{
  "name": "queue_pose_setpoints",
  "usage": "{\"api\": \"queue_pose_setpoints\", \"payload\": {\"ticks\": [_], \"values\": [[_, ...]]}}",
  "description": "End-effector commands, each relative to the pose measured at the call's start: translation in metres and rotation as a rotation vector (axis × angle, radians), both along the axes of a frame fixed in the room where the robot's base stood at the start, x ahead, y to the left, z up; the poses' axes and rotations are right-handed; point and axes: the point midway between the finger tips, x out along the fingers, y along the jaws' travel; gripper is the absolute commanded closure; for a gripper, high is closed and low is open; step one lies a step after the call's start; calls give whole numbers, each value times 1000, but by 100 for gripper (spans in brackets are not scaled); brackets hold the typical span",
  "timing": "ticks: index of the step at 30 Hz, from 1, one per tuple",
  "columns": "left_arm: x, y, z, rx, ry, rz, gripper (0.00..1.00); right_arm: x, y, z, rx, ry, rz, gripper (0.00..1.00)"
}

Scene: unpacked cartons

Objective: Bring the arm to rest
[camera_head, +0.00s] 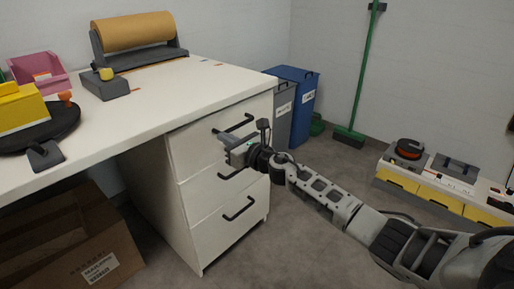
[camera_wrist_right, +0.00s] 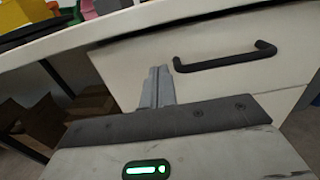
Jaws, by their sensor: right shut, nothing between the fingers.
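My right arm comes in from the lower right in the head view. Its right gripper (camera_head: 230,145) is in front of the white drawer unit (camera_head: 165,195), near the upper drawers and their black handles. In the wrist view the right gripper (camera_wrist_right: 158,75) shows with its fingers shut together and nothing between them. A black drawer handle (camera_wrist_right: 228,58) is just beyond and to the right of the fingertips, apart from them in the picture. The drawers look closed or nearly so; the gripper hides part of the middle ones. My left gripper is out of view.
The white desk top (camera_head: 160,100) holds a brown paper roll (camera_head: 132,31), a pink bin (camera_head: 40,72) and a yellow block (camera_head: 20,108). An open carton (camera_head: 75,250) lies below. Blue and grey bins (camera_head: 298,95), a green broom (camera_head: 362,75) and a low bench (camera_head: 440,185) stand right.

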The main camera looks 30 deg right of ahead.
Motion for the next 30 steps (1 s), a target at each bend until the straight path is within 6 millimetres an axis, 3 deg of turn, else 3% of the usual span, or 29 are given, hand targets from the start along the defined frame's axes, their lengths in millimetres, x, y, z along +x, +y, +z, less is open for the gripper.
{"api": "queue_pose_setpoints", "payload": {"ticks": [3, 9, 22, 26, 30], "values": [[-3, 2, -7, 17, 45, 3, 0, -30, -8, 0, -3, 4, 4, 100], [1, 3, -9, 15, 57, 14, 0, -63, -17, -2, -1, 4, 5, 100], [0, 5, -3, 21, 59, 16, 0, -84, -15, 0, 69, 25, 4, 100], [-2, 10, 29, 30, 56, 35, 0, -116, 16, 3, 486, 172, -22, 100], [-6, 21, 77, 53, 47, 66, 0, -186, 58, 6, 1297, 461, -168, 100]]}}
